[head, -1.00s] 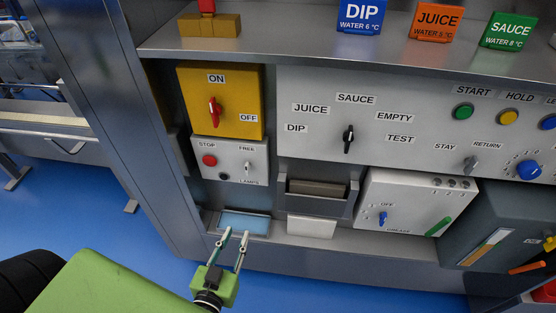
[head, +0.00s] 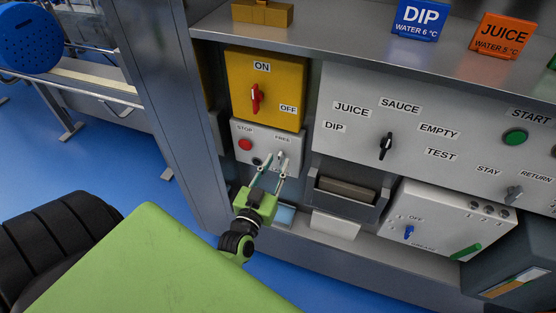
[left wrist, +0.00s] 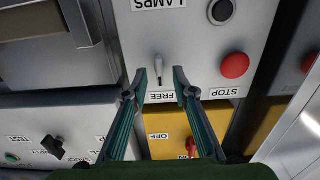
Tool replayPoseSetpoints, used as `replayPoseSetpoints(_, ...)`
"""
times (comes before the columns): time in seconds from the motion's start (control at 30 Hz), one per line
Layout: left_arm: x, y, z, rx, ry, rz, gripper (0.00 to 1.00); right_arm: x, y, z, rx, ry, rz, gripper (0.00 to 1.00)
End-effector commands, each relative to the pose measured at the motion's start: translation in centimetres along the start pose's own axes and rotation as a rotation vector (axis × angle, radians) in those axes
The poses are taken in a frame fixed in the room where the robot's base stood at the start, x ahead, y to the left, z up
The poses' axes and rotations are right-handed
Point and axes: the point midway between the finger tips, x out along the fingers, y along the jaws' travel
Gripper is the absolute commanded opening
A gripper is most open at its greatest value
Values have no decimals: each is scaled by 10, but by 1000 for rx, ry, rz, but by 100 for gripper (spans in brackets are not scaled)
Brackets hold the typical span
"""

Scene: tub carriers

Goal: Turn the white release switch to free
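The white release switch (left wrist: 158,67) is a small pale lever on the light grey panel (head: 261,150). It lies between the FREE and LAMPS labels, and in the left wrist view the panel appears upside down. I cannot tell its exact setting. In the head view the switch (head: 281,155) shows just above the fingertips. My left gripper (head: 276,164) is open and empty, its fingers pointing at the panel. In the left wrist view the left gripper's fingertips (left wrist: 160,76) lie on either side of the lever's lower end; contact cannot be told. The right gripper is not in view.
A red STOP button (left wrist: 235,65) and a black button (left wrist: 221,11) are close to the switch. A yellow box (head: 283,83) with a red ON/OFF knob (head: 255,98) is above. A grey tray holder (head: 346,193) juts out at right.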

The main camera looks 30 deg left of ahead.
Motion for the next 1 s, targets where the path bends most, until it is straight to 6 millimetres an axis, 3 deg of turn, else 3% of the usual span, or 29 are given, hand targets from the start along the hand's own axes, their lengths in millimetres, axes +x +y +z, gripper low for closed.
replayPoseSetpoints(0.17, 15, 0, 0, 1, -1, 0, 25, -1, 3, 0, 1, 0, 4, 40)
replayPoseSetpoints(0.47, 17, 0, 0, 1, -1, 0, 25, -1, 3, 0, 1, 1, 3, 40)
replayPoseSetpoints(0.6, 17, 0, 0, 1, -1, 0, 0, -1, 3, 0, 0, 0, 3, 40)
replayPoseSetpoints(1.0, 17, 0, 0, -36, -1, 1, 0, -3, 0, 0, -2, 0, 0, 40)
